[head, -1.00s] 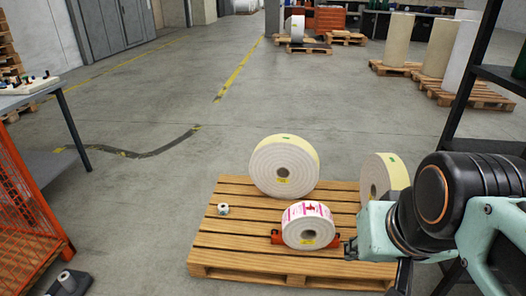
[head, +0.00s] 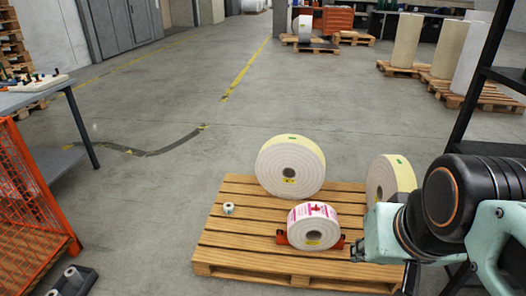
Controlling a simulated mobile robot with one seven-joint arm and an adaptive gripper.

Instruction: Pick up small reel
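A tiny white reel (head: 229,208) with a dark centre stands on the left part of the wooden pallet (head: 222,239). A larger white reel with pink-and-white printed labels (head: 312,228) stands upright near the pallet's front, with orange-red supports (head: 282,238) at its sides. Which of the two is the small reel I cannot tell for sure. My gripper (head: 357,250) is at the right of the printed reel, low over the pallet, and well away from the tiny reel. Its fingers are small and partly hidden, so their opening does not show.
A large cream reel (head: 290,167) stands behind the printed one. Another (head: 388,180) stands at right, partly behind my arm. A black rack (head: 476,110) is at right. An orange mesh cage (head: 32,190) and grey table (head: 36,92) are at left. The floor between is open.

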